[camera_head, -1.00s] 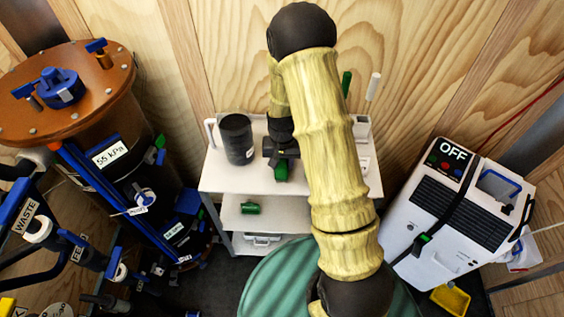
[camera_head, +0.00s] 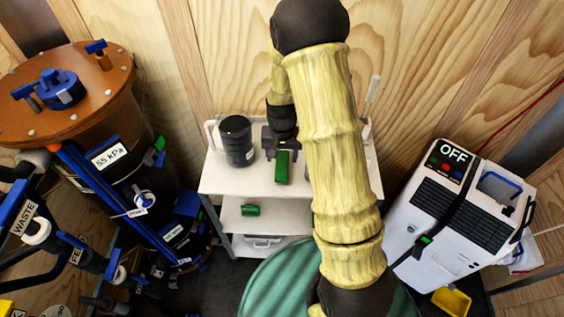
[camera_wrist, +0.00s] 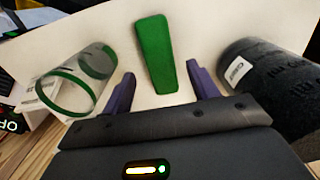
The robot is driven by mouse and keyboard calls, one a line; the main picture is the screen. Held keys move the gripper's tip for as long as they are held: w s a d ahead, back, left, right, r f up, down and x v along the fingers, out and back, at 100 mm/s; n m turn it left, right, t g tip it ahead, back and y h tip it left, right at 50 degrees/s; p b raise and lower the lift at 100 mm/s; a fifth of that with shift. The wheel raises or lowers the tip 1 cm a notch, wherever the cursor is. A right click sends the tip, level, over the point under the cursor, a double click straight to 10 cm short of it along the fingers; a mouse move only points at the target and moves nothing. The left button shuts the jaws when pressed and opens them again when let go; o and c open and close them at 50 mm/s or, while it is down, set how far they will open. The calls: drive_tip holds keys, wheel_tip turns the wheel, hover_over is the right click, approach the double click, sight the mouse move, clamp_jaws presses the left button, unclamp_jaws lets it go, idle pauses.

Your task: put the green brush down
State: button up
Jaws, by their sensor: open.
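The green brush (camera_head: 282,167) is on the white top of the cart (camera_head: 232,181), right of the black cylinder. In the wrist view its green handle (camera_wrist: 155,55) seems to lie on the white surface, pointing away from me. My gripper (camera_wrist: 161,72) is open, with one purple finger on each side of the brush's near end. Gaps show between the fingers and the brush. In the head view my gripper (camera_head: 282,148) is just behind the brush, partly hidden by my arm. The bristles cannot be made out.
A black cylinder (camera_head: 237,142) with a label stands left on the cart; it also shows in the wrist view (camera_wrist: 268,85). A clear container with a green rim (camera_wrist: 78,85) is on the other side. A green item (camera_head: 250,210) lies on the lower shelf.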

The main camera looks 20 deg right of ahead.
sight(282, 164)
wheel_tip(282, 164, up, 7)
idle(0.3)
idle(0.4)
drive_tip(key=s+r+n+t, duration=0.1)
drive_tip(key=s+r, duration=0.2)
drive_tip(key=s, duration=0.4)
drive_tip(key=s+r+n+t, duration=0.1)
drive_tip(key=s+r+n, duration=0.1)
drive_tip(key=s+r, duration=0.2)
drive_tip(key=s, duration=0.3)
drive_tip(key=shift+s+r+n+t, duration=0.15)
drive_tip(key=shift+s+n+t, duration=0.05)
drive_tip(key=shift+n+t, duration=0.1)
